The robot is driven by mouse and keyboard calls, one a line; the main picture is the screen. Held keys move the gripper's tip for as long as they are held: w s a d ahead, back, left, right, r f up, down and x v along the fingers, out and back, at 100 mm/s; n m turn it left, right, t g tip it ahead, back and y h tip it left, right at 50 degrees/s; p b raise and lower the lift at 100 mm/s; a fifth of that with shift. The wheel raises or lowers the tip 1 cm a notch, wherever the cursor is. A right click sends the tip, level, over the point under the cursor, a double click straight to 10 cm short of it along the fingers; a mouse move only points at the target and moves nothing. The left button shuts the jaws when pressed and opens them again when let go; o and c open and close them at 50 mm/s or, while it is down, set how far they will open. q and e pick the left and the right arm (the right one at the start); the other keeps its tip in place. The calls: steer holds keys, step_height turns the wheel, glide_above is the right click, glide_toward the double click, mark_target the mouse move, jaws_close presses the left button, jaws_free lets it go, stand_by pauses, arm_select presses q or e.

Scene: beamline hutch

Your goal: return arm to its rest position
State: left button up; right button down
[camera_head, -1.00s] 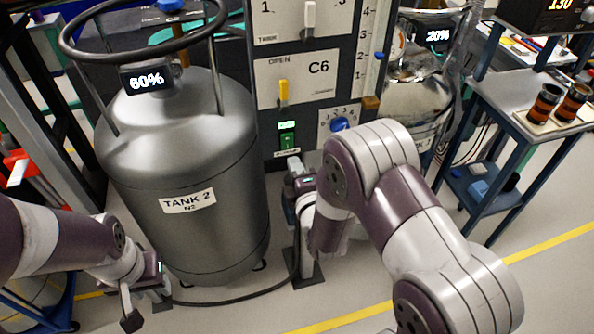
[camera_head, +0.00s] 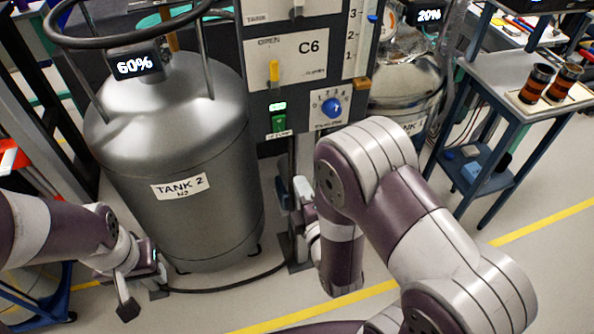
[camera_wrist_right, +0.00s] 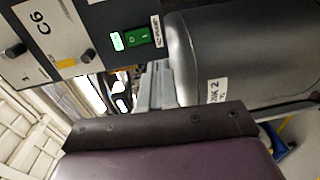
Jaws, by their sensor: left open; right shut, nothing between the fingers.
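My right arm (camera_head: 400,205) bends across the middle of the head view, its wrist turned toward the C6 control panel. My right gripper (camera_head: 291,192) is below the panel, right of the grey TANK 2 (camera_head: 190,215), shut and empty. Its fingers, close together, also show in the right wrist view (camera_wrist_right: 155,88), pointing toward the gap between panel and tank. The wrist partly hides the gripper in the head view. My left gripper (camera_head: 143,299) is open and empty, low at the left, in front of the tank's base.
The C6 panel (camera_head: 325,65) has a yellow lever (camera_head: 273,70), a green switch (camera_head: 279,122) and a blue knob (camera_head: 331,106). A shiny tank (camera_head: 405,85) reading 20% stands behind. A cart (camera_head: 500,90) with two striped cylinders stands right. Floor at lower right is clear.

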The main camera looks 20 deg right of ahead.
step_height(320, 180, down, 8)
steer(key=s+m+g, duration=0.3)
steer(key=m+g, duration=0.2)
steer(key=s+r+m+g+p, duration=0.1)
steer(key=s+m+g+p, duration=0.35)
steer(key=m+g, duration=0.25)
steer(key=s+d+r+m+g+p, duration=0.1)
steer(key=d+r+m+p, duration=0.1)
steer(key=r, duration=0.6)
steer(key=s+d+r+m+g+p, duration=0.2)
steer(key=r+m+p, duration=0.2)
steer(key=r, duration=0.5)
steer(key=shift+s+g+h, duration=0.25)
steer(key=shift+g+h, duration=0.05)
